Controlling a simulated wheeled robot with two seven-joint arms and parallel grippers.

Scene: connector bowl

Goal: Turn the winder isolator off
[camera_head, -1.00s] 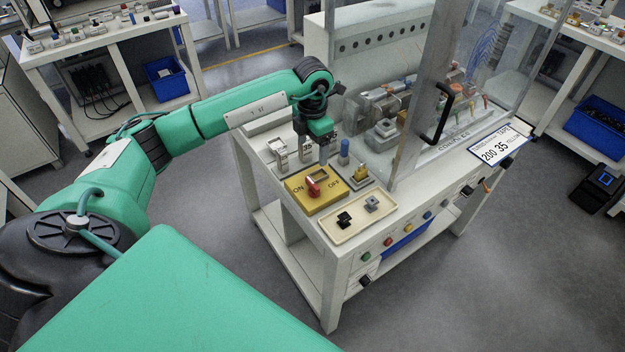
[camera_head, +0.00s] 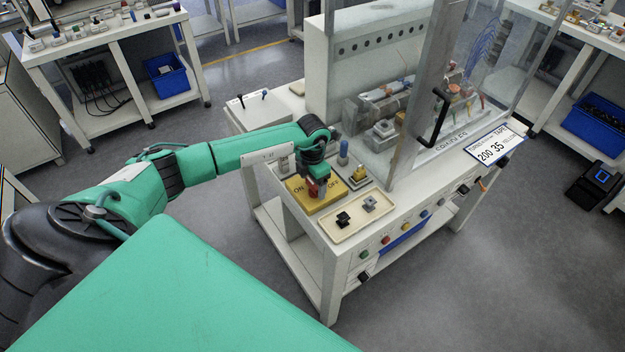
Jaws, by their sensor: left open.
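The winder isolator is a yellow plate (camera_head: 330,203) marked ON at its left and OFF at its right, with a red knob (camera_head: 313,191) in its middle. It sits on the near left part of the white machine's top. My left gripper (camera_head: 317,186) points down at the red knob, with its fingertips at or just beside it. It is open. The gripper hides part of the knob, so I cannot tell whether the fingers touch it or exactly how the knob is turned. My right gripper is not in view.
A cream tray (camera_head: 345,232) with a black and a grey small part lies in front of the isolator. A blue-topped peg (camera_head: 344,153) stands behind it. The clear guard with a black handle (camera_head: 436,116) rises to the right. Coloured buttons line the machine's front edge.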

